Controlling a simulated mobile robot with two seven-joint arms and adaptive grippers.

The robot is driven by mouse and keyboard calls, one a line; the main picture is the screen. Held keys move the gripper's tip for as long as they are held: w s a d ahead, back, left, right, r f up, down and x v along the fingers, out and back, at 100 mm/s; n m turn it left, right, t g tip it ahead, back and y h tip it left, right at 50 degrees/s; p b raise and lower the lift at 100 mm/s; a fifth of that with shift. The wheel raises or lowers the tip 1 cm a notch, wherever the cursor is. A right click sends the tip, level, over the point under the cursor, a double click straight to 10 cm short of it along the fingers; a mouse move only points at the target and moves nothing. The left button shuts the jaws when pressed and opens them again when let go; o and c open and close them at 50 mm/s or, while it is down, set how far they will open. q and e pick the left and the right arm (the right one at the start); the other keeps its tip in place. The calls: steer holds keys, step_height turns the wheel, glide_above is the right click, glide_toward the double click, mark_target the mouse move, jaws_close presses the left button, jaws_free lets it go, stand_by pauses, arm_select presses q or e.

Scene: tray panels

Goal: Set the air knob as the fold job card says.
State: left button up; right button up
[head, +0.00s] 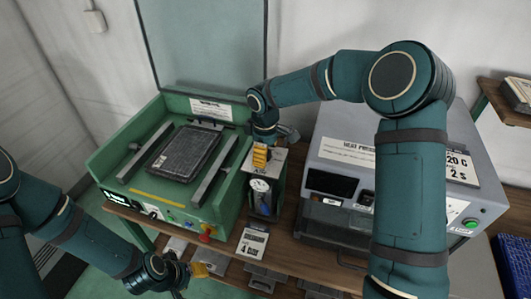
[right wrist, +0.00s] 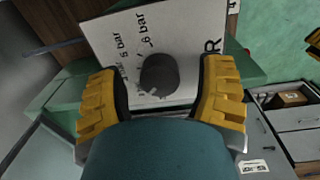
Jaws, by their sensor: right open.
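The air knob (right wrist: 158,74) is dark grey and round, on a white plate (right wrist: 195,45) with bar markings; 5 bar and 6 bar are legible. A pale mark shows at the knob's lower-left edge. My right gripper (right wrist: 160,82) is open, with a yellow finger on each side of the knob; contact cannot be told. In the head view my right gripper (head: 261,157) is above the air unit (head: 262,196) and hides the knob. A card (head: 252,242) below the unit seems to read 4 bar. My left gripper (head: 200,269) is low at the front; its jaws are unclear.
A green machine (head: 110,164) holding a dark slab (head: 186,152) stands left of the air unit. A grey heat press (head: 328,128) with a card (head: 460,166) stands to the right, close to my right arm.

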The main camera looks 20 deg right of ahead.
steer(key=shift+f, duration=0.1)
jaws_close()
steer(key=shift+m, duration=0.3)
steer(key=m+b, duration=0.1)
steer(key=m, duration=0.1)
steer(key=shift+m, duration=0.4)
steer(key=shift+m+b, duration=0.7)
steer(key=shift+m, duration=1.5)
